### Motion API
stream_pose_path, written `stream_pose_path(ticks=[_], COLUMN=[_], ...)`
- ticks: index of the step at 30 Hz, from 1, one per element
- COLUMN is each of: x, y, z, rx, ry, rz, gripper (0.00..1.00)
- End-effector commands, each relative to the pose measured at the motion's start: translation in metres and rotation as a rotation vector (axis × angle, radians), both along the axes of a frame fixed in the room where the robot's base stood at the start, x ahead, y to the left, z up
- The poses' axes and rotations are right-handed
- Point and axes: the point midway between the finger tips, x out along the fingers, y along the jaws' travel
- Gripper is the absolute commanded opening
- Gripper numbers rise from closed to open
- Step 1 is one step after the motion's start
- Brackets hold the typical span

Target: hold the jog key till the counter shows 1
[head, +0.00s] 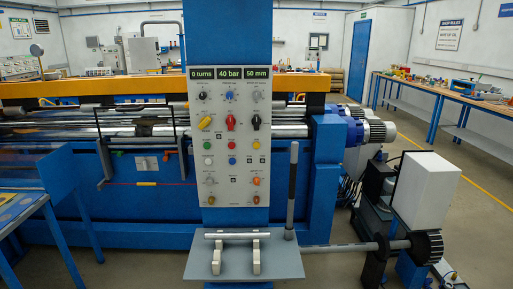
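The control panel (229,185) stands upright in the middle of the head view on a blue column. The counter (202,73) at the panel's top left reads "0 turns". Beside it, displays read "40 bar" (230,73) and "50 mm" (257,72). Below are knobs, including a yellow one (205,122), a red one (230,122) and a black one (256,122), and rows of coloured buttons such as a green one (208,145). The labels are too small to read, so I cannot tell which is the jog key. My gripper is not in view.
A grey shelf (285,265) with two pale uprights and a dark upright lever (291,190) juts out below the panel. The blue winder with steel rollers (80,130) lies behind. A blue table (20,208) stands at left, a workbench (450,97) at right.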

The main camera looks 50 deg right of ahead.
Motion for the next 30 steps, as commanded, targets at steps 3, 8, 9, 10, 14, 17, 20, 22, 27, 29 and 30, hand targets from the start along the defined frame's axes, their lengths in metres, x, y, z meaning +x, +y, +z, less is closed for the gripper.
stream_pose_path(ticks=[3, 8, 9, 10, 14, 17, 20, 22, 27, 29, 30], x=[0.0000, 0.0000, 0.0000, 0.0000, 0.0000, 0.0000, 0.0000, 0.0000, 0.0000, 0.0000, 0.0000], y=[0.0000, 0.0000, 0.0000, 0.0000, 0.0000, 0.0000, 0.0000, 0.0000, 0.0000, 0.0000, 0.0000], z=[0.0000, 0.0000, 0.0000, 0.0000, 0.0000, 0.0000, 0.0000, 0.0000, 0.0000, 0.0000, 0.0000], rx=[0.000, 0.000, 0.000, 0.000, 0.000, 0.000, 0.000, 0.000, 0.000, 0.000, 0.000], ry=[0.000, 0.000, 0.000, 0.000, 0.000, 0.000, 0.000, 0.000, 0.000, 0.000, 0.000], rz=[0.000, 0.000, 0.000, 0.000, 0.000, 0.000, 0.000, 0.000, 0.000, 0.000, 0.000], gripper=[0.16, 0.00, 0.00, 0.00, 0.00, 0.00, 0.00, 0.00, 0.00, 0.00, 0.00])
